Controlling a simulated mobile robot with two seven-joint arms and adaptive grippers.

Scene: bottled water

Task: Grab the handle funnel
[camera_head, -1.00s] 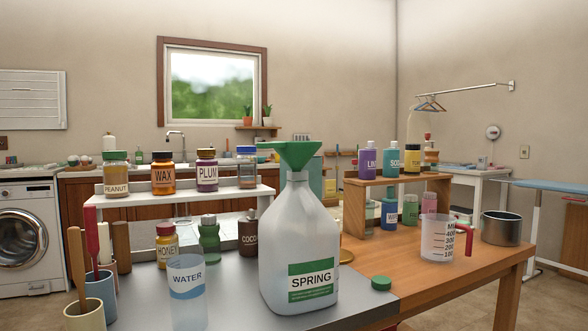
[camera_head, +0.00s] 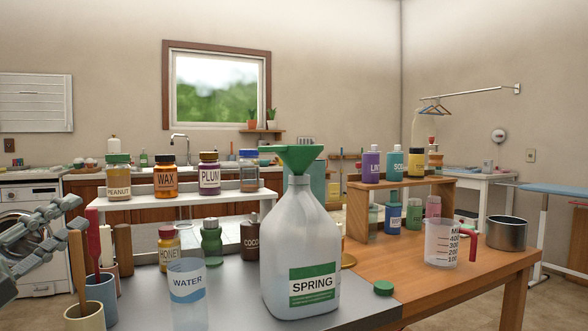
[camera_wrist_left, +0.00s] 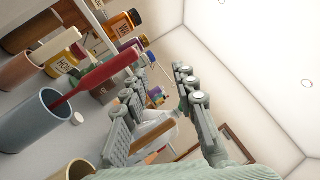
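The green funnel (camera_head: 299,156) sits upright in the mouth of the large clear jug labelled SPRING (camera_head: 301,245), near the middle of the head view. A short green part juts left from its rim; I cannot tell if this is the handle. My left gripper (camera_head: 72,214) is at the left edge of the head view, far left of the funnel and lower than it. In the left wrist view its fingers (camera_wrist_left: 160,105) are spread, with nothing held between them. I cannot make out the funnel clearly in that view. My right gripper is out of view.
Cups with wooden and red handles (camera_head: 98,292) stand close to my left gripper. A WATER cup (camera_head: 187,295) and several bottles stand between it and the jug. A green cap (camera_head: 384,288) and a measuring jug (camera_head: 440,241) are to the right. Space above the tabletop is open.

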